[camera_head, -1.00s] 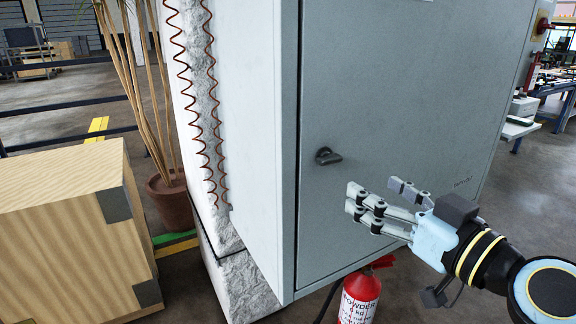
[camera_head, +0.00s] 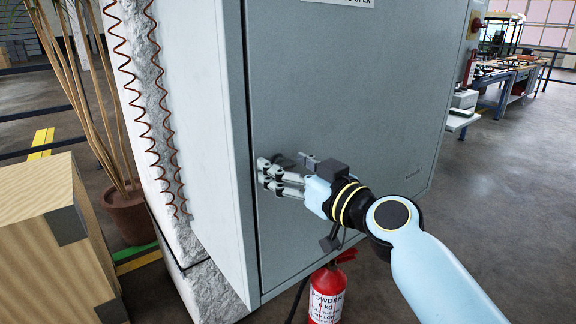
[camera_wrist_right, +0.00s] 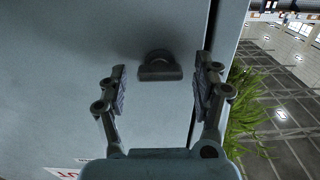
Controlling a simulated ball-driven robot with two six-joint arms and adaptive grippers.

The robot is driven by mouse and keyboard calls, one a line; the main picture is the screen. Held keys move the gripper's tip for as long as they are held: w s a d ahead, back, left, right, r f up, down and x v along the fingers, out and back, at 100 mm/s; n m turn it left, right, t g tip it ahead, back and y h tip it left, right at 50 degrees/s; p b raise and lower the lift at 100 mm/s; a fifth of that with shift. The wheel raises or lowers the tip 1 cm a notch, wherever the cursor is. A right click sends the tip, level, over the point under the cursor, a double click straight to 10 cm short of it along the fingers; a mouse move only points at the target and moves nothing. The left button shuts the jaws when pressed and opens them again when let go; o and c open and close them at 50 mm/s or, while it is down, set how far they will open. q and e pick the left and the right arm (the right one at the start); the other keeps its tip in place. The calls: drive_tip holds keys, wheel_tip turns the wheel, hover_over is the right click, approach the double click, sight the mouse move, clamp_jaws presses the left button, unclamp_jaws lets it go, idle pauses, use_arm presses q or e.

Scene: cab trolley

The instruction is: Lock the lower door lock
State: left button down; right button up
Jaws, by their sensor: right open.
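The lower door lock (camera_head: 285,160) is a small dark handle on the grey cabinet door (camera_head: 340,80), near the door's left edge. In the head view it is partly hidden by my right gripper (camera_head: 285,172). In the right wrist view the lock (camera_wrist_right: 160,67) shows whole, a dark knob with a bar. There my right gripper (camera_wrist_right: 161,88) is open, its two fingers on either side of the lock and a little short of it, with clear gaps. I cannot see it touching the lock. My left gripper is not in view.
A red fire extinguisher (camera_head: 327,294) stands below my right wrist, by the cabinet's foot. A wooden crate (camera_head: 40,250) and a potted plant (camera_head: 128,215) are at the left. Open floor (camera_head: 500,210) lies to the right.

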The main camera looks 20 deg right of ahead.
drive_tip(key=shift+c, duration=0.2)
drive_tip(key=c, duration=1.1)
drive_tip(key=shift+c, duration=0.2)
drive_tip(key=shift+m, duration=0.3)
drive_tip(key=m, duration=0.3)
drive_tip(key=shift+m, duration=0.3)
drive_tip(key=m, duration=0.4)
drive_tip(key=shift+d+m, duration=0.1)
drive_tip(key=shift+m, duration=0.2)
drive_tip(key=m, duration=0.4)
drive_tip(key=shift+m, duration=0.3)
drive_tip(key=shift+f+m+p, duration=0.15)
drive_tip(key=shift+m+p, duration=0.55)
drive_tip(key=shift+m, duration=1.5)
